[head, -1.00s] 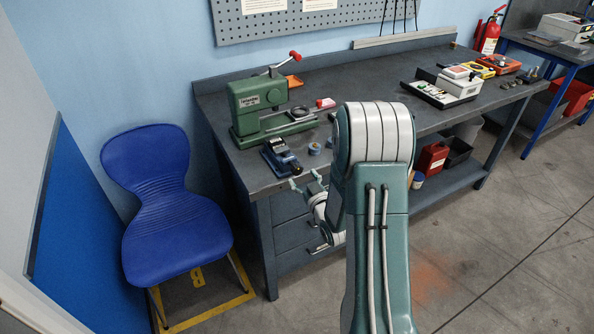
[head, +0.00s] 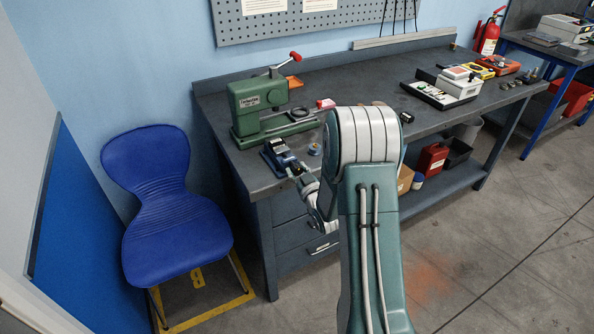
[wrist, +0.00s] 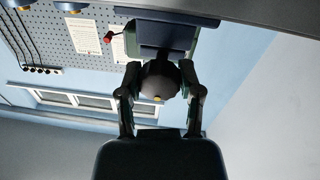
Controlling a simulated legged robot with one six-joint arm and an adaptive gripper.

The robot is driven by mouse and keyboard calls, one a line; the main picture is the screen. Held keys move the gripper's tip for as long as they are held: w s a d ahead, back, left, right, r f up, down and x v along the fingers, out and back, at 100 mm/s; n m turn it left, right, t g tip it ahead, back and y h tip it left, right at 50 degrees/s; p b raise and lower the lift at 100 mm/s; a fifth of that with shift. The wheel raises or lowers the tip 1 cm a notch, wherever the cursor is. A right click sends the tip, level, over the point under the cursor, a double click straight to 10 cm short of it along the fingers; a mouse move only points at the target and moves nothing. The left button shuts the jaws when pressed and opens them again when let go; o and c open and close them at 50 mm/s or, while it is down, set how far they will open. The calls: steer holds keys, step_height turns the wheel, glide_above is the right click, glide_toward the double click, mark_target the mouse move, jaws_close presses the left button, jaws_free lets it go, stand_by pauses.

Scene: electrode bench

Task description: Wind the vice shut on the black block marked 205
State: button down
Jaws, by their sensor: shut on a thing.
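The small blue vice (head: 268,161) sits near the front edge of the bench at its left end. A dark block (head: 276,146) shows at its jaws in the head view; its marking is too small to read, and I cannot tell how tightly the jaws meet it. My gripper (head: 298,170) is at the front of the vice. In the wrist view my gripper (wrist: 160,76) is shut on the vice's round dark knob (wrist: 159,84), one finger on each side. The vice body (wrist: 165,36) shows beyond the knob and hides the block there.
A green press (head: 257,110) with a red-tipped lever stands behind the vice. A small blue roll (head: 314,150) lies to the right. The grey bench (head: 340,82) has clear room at the back. A blue chair (head: 165,190) stands left of the bench.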

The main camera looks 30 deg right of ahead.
steer(key=shift+m, duration=0.3)
steer(key=m, duration=0.4)
steer(key=shift+w+r, duration=0.1)
steer(key=m, duration=0.5)
steer(key=shift+m+g, duration=0.3)
steer(key=m+y, duration=0.1)
steer(key=m, duration=0.7)
steer(key=shift+d+m, duration=0.1)
steer(key=shift+m, duration=0.3)
steer(key=shift+y, duration=0.3)
steer(key=shift+c, duration=1.3)
jaws_free()
steer(key=shift+f, duration=0.2)
steer(key=shift+d, duration=0.1)
